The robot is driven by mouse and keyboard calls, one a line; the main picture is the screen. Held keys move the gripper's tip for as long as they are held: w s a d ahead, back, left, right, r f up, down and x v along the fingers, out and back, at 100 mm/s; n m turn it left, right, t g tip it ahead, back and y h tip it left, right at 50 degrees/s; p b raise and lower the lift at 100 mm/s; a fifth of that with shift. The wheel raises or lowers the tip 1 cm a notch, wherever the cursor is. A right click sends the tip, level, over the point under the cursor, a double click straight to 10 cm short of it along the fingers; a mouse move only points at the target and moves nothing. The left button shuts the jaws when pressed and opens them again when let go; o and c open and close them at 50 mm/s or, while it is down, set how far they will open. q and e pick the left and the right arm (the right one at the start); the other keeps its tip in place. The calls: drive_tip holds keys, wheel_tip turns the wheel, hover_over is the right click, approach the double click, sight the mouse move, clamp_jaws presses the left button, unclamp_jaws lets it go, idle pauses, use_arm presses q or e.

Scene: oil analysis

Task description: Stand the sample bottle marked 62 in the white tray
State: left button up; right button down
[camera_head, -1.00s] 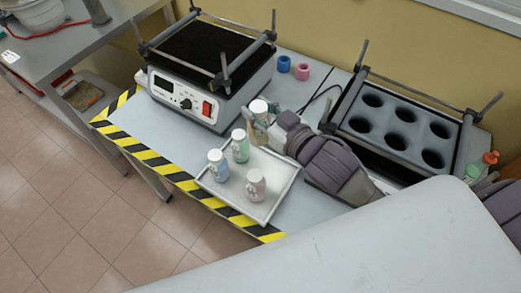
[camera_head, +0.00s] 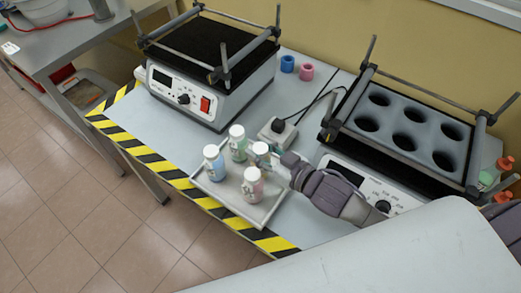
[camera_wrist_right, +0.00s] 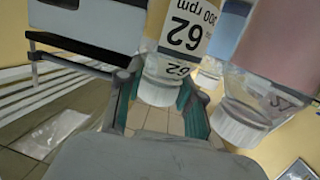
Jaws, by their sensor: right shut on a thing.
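My right gripper (camera_head: 273,160) is shut on the sample bottle marked 62 (camera_wrist_right: 185,38); its label and white cap show between the fingers in the right wrist view. In the head view its white cap (camera_head: 260,148) shows beside the fingers, the body partly hidden. The bottle is at the back right part of the white tray (camera_head: 270,206); I cannot tell whether it touches the tray floor. In the tray stand a blue bottle (camera_head: 214,164), a green bottle (camera_head: 238,146) and a pink bottle (camera_head: 252,187). My left gripper is not in view.
A device with a black platform (camera_head: 205,60) stands behind the tray. A shaker with a holed rack (camera_head: 405,125) stands to the right. A white plug block (camera_head: 278,131) with a black cable lies behind the gripper. Striped tape (camera_head: 150,156) marks the table edge.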

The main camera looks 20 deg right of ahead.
drive_tip(key=c, duration=1)
unclamp_jaws()
drive_tip(key=shift+s+d+r, duration=0.1)
drive_tip(key=shift+v, duration=5.85)
